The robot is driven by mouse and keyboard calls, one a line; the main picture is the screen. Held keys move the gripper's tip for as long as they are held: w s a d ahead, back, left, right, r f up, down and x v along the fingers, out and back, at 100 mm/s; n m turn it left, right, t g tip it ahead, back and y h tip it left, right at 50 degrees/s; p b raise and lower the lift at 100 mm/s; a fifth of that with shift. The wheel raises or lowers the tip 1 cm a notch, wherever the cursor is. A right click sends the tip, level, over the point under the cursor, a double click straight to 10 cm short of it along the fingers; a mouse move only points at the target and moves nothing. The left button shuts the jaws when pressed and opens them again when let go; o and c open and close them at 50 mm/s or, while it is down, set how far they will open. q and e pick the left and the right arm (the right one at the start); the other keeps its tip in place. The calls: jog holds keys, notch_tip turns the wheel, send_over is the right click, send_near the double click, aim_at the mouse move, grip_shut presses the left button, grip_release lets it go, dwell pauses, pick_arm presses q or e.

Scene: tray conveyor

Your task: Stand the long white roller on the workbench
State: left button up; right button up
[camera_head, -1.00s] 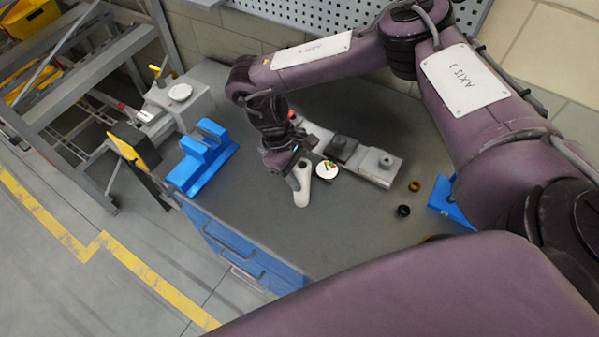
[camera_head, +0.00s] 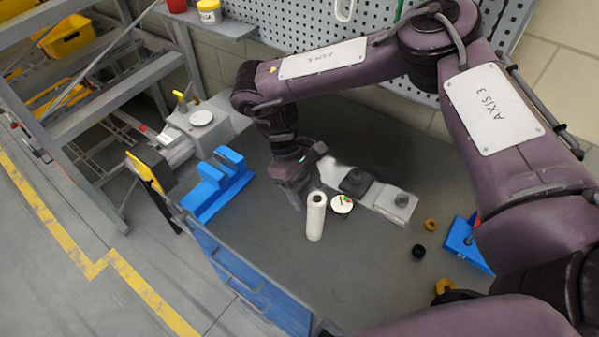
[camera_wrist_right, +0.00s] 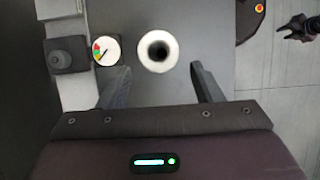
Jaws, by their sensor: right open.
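The long white roller (camera_head: 316,217) stands upright on the dark grey workbench (camera_head: 360,270), with its hollow end facing up. My right gripper (camera_head: 298,203) is just left of the roller in the head view, partly behind it. In the right wrist view the roller (camera_wrist_right: 173,51) shows end-on, just beyond and roughly between the two spread fingers of my right gripper (camera_wrist_right: 162,80). These fingers are open, with no visible contact on the roller. A dark claw-like shape (camera_wrist_right: 297,28) at the upper right may be my left gripper; its jaws are unclear.
A round dial gauge (camera_head: 341,204) stands close beside the roller. Behind it is a light metal fixture (camera_head: 388,203) with dark blocks. A blue V-shaped holder (camera_head: 218,190) is at the left. Small rings (camera_head: 418,251) lie at the right. The front bench surface is clear.

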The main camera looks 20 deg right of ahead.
jog(key=v, duration=0.6)
jog(key=shift+b, duration=0.4)
jog(key=shift+a, duration=0.15)
